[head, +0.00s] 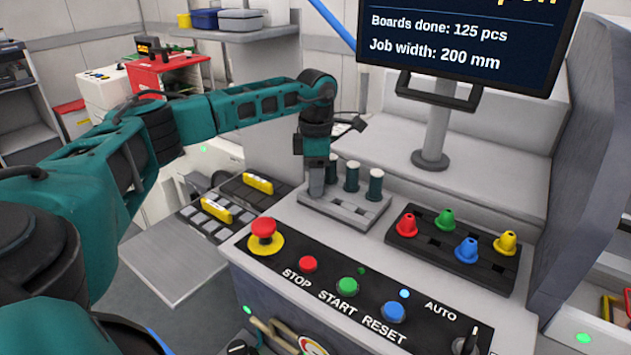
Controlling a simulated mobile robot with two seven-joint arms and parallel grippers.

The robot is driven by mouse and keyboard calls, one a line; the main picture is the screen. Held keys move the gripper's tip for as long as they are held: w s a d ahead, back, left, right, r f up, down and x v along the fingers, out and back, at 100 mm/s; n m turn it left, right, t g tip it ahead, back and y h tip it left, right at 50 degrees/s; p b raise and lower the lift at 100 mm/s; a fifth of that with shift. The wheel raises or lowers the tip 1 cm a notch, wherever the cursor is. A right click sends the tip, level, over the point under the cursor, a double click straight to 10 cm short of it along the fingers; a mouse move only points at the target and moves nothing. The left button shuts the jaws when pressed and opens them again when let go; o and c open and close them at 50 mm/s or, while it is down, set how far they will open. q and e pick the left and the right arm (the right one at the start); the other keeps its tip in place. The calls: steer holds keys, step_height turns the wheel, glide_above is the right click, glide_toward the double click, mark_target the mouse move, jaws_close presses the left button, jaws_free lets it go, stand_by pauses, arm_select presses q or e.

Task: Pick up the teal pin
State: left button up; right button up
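Dark teal pins with pale tops stand upright in a grey slotted holder (345,212) on the machine's top. Three show clearly: a left pin (333,172), a middle pin (351,178) and a right pin (375,187). My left gripper (317,188) points straight down at the left end of the holder, just left of the left pin. Its fingers reach down close to the holder. I cannot tell whether they are apart or closed on a pin hidden between them. My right gripper is not in view.
A black holder (440,258) with red, green, blue and yellow cones stands to the right. In front is a button panel (325,285) with a red stop knob (263,230). A monitor (465,40) on a stand rises behind. Feeders with yellow handles (217,210) lie left.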

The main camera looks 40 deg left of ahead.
arm_select(q)
jaws_close()
steer(key=shift+r, duration=0.1)
step_height(320, 180, up, 20)
steer(key=p, duration=0.1)
stand_by(0.5)
